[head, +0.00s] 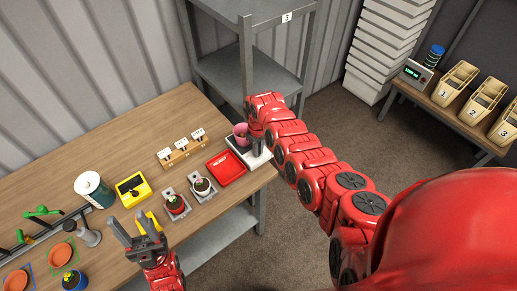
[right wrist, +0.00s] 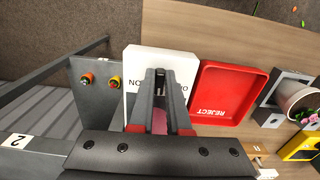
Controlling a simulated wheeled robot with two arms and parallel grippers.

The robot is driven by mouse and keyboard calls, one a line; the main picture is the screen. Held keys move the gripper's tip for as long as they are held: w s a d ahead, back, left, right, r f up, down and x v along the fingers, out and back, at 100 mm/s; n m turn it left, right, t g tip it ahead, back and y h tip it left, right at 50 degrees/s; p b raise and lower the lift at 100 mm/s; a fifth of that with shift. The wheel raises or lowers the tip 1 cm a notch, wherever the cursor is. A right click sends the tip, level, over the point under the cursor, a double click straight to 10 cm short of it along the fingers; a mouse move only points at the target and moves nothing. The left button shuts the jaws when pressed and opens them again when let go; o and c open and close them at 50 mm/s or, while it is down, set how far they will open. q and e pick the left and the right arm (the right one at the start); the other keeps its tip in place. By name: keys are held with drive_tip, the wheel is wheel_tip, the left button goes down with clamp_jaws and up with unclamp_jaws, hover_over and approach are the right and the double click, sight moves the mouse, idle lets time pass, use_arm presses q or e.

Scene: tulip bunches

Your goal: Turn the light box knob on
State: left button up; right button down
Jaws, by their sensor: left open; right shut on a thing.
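The pot also shows in the right wrist view (right wrist: 159,121), mostly hidden by the fingers.
A red reject tray (head: 226,167) lies beside my right gripper. A white canister (head: 93,188) is left of the yellow box. A grey panel (right wrist: 91,105) bears two small knobs.

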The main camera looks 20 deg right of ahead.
drive_tip(key=shift+a+f+m, duration=0.1)
drive_tip(key=shift+m, duration=0.4)
drive_tip(key=shift+w+m+b, duration=0.1)
drive_tip(key=shift+m+b, duration=0.3)
drive_tip(key=shift+b, duration=0.05)
drive_tip(key=shift+f+m+b, duration=0.1)
drive_tip(key=shift+m+b, duration=0.7)
drive_tip(key=shift+m, duration=0.1)
drive_tip(key=shift+a+m+b, duration=0.15)
drive_tip(key=shift+m+b, duration=1.55)
drive_tip(key=shift+b, duration=0.2)
drive_tip(key=shift+r, duration=0.2)
drive_tip(key=c, duration=0.9)
unclamp_jaws()
